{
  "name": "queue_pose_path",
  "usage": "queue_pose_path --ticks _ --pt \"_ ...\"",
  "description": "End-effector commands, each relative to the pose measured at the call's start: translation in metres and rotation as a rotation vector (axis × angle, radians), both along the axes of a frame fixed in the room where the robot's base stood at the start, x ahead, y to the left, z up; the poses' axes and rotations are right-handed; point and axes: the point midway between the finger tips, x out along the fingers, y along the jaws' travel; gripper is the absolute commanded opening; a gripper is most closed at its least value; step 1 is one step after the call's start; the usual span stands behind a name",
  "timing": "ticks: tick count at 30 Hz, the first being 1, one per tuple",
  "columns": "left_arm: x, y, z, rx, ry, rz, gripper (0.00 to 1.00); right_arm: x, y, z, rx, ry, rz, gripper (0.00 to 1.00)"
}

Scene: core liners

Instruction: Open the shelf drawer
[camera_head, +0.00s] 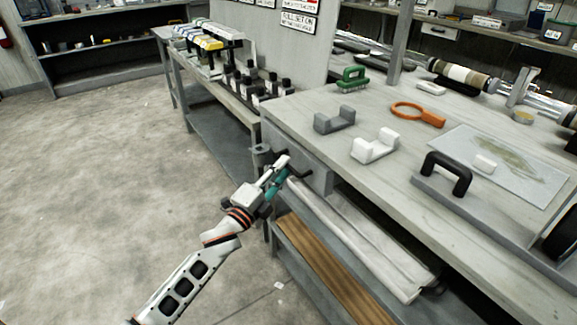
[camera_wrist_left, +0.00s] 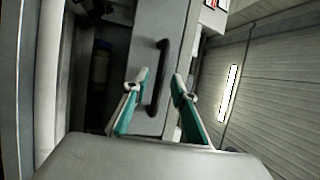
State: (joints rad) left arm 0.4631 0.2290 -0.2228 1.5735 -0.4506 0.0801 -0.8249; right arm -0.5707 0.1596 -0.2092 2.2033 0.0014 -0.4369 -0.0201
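A grey drawer front (camera_head: 312,172) sits under the top of the workbench at its near left end. Its dark bar handle (camera_head: 299,174) sticks out toward my left gripper (camera_head: 284,167). In the left wrist view, the drawer face (camera_wrist_left: 140,42) fills the middle and the black handle (camera_wrist_left: 157,85) stands upright on it. The teal-padded fingers of my left gripper (camera_wrist_left: 160,78) are open, one on each side of the handle. I cannot tell whether either finger touches it. My right gripper is not in view.
The workbench top (camera_head: 290,112) holds a grey holder (camera_head: 333,119), a white holder (camera_head: 375,146), an orange ring tool (camera_head: 417,113) and a green brush (camera_head: 352,78). Below lie pale long trays (camera_head: 350,243) and a wooden board (camera_head: 325,270). Floor at left is clear.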

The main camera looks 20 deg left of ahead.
Motion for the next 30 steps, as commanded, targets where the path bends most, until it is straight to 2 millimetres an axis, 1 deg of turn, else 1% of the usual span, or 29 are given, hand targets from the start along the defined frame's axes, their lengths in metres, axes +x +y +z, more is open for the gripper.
queue_pose_path --ticks 1,3,6,10,16,19,26,30 --pt "0.006 -0.002 -0.001 -0.001 0.001 0.0 0.26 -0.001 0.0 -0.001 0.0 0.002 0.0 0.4" --pt "0.013 -0.004 0.0 0.0 0.002 0.0 0.26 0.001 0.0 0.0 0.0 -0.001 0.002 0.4" --pt "0.019 -0.006 0.002 0.0 0.002 0.0 0.26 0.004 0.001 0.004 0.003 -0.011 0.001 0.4" --pt "0.022 -0.006 0.003 0.0 0.002 0.0 0.26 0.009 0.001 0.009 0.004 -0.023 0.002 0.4" --pt "0.022 -0.006 0.003 0.0 0.002 0.0 0.26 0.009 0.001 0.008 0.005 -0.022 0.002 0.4" --pt "0.021 -0.006 0.003 0.0 0.002 0.0 0.0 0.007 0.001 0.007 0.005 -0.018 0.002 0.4" --pt "0.021 -0.006 0.003 0.0 0.002 0.0 0.0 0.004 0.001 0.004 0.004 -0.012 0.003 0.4" --pt "0.014 0.0 0.005 0.0 0.0 0.0 0.0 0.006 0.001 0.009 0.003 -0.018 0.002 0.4"
